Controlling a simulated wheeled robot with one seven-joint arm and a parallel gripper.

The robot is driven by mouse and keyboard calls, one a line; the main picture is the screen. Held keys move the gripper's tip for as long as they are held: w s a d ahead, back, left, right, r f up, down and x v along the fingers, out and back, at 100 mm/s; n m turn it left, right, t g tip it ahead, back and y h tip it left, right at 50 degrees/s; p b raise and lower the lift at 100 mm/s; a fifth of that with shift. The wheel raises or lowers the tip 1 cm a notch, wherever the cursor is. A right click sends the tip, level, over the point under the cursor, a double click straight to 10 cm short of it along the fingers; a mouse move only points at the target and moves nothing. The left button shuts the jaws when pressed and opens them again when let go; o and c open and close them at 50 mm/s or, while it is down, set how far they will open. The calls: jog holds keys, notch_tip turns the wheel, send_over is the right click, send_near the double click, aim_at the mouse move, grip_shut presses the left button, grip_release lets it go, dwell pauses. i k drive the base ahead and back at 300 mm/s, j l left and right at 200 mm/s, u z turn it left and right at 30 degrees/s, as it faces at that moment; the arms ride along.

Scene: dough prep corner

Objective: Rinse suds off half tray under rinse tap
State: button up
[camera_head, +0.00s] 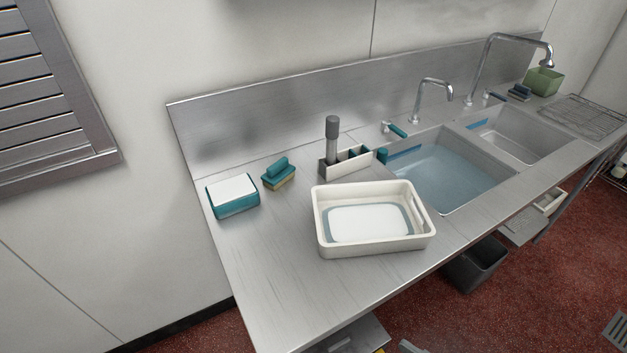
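A white rectangular tray (330,240) with a handle slot sits on the steel counter, left of the sinks. Its floor shows a white area ringed by a blue-grey band; I cannot tell whether this is suds. It is the only tray of this kind I see, likely the half tray. A tall curved tap (489,56), likely the rinse tap, arches over the right basin (545,147), far from the tray. A shorter tap (418,95) stands behind the left basin (466,204), which holds bluish water. No running water shows. My gripper is not in view.
At the far right are a green tub (544,81) and a wire rack (586,115). The counter's front left is clear.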

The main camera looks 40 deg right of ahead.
aim_at(487, 93)
jog(key=z, duration=2.05)
jog(key=u, duration=1.25)
jog(key=i+l+z, duration=0.1)
jog(key=z, duration=0.35)
jog(key=i+l+z, duration=0.15)
jog(key=z, duration=0.3)
jog(key=i+l+z, duration=0.2)
jog(key=i, duration=0.25)
jog(key=i+l+z, duration=0.2)
jog(key=i, duration=0.25)
jog(key=i+l+z, duration=0.15)
jog(key=i, duration=0.3)
